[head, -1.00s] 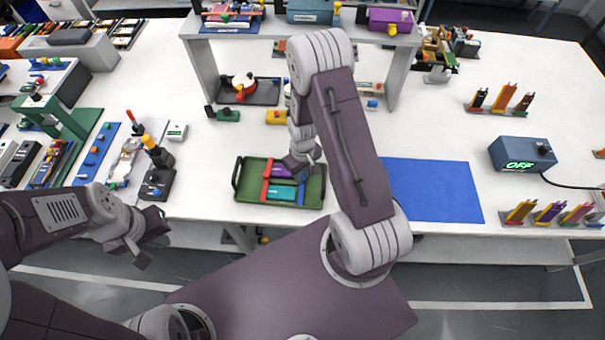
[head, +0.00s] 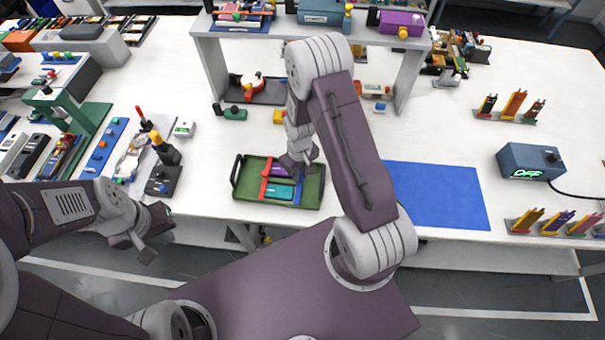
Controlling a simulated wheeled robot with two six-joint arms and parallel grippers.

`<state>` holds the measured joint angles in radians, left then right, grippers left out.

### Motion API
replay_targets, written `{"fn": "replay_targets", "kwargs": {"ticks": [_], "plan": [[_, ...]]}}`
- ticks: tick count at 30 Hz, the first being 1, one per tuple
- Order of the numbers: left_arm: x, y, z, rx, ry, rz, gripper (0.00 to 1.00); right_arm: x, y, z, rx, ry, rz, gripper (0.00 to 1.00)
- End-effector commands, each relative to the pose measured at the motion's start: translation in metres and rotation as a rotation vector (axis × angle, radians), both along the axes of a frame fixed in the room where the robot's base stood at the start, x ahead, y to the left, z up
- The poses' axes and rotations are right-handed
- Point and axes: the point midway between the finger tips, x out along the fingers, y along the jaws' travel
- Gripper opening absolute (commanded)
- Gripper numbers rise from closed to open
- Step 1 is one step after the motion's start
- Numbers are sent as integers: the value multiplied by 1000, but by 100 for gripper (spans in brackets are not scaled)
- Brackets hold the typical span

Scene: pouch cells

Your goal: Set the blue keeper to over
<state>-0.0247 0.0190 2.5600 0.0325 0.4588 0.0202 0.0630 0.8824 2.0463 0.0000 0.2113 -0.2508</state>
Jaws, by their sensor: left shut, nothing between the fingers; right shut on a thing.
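A green tray (head: 236,180) with raised handles lies near the table's front edge. In it are a purple pouch cell (head: 279,170) and a teal pouch cell (head: 279,191), with a red keeper (head: 264,181) along their left side. The blue keeper (head: 299,191) is on their right side, its far part hidden by my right gripper. My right gripper (head: 297,168) is over the tray, shut on what appears to be the blue keeper; its fingertips are hard to make out. My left gripper (head: 147,254) is shut and empty, in front of the table edge.
A grey shelf (head: 402,75) stands behind the tray. A blue mat (head: 436,194) lies to the right, and a blue box (head: 531,160) reading OFF stands further right. A black stand (head: 163,180) is left of the tray.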

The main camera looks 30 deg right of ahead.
Motion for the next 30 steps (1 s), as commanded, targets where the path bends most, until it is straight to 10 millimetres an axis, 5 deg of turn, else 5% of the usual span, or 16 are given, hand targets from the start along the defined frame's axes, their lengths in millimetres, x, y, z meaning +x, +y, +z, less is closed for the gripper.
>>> {"fn": "replay_targets", "kwargs": {"ticks": [29,30], "plan": [[0,0,0,0,0,0,0,-1,0,0,1,2,0,0],[0,0,0,0,0,0,0,-1,0,0,1,2,0,33]]}}
